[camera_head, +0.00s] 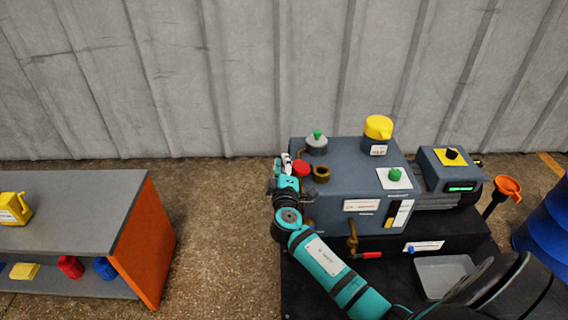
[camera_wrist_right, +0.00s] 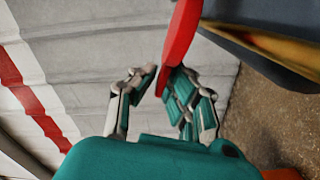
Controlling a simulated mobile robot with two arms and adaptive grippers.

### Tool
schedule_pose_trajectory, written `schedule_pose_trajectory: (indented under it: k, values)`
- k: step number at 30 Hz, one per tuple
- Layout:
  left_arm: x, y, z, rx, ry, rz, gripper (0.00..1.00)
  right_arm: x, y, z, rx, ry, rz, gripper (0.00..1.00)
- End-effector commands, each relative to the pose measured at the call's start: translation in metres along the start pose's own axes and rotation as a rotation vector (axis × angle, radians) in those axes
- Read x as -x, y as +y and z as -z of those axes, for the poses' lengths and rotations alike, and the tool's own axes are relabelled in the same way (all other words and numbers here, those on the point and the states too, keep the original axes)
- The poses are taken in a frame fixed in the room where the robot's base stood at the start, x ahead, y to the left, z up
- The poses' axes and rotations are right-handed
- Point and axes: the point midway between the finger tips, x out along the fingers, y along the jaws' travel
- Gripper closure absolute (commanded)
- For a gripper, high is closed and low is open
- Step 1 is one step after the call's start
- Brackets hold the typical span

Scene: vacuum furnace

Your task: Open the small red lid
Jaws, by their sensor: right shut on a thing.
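The small red lid (camera_head: 301,168) is at the left end of the grey machine (camera_head: 345,190), beside a round brass opening (camera_head: 321,174). My right gripper (camera_head: 284,166) is at the left of the lid, near the machine's upper left edge. In the right wrist view the red lid (camera_wrist_right: 182,40) shows nearly edge-on, its lower end at the fingertips of my right gripper (camera_wrist_right: 158,82). The gripper is shut on it, though the exact contact is partly hidden. How far the lid is tilted is hard to tell. My left gripper is not in view.
A yellow cap (camera_head: 378,127) and a grey cap with a green knob (camera_head: 316,142) stand on the machine. A brass tap with a red handle (camera_head: 368,255) sticks out in front. A grey tray (camera_head: 443,275) lies lower right. A shelf table (camera_head: 90,200) stands left, with clear floor between.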

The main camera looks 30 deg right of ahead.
Motion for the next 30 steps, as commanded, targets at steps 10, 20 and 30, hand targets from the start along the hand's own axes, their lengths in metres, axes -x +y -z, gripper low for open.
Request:
schedule_pose_trajectory:
  k: [10, 20, 30]
  values:
    - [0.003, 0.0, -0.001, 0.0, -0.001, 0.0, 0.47, 0.001, 0.002, 0.0, -0.05, 0.0, 0.002, 1.0]
    - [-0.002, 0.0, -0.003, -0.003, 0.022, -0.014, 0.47, 0.001, 0.019, -0.003, -0.262, -0.001, 0.001, 1.0]
    - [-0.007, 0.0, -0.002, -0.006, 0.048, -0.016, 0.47, 0.001, 0.036, -0.007, -0.462, -0.001, 0.001, 1.0]
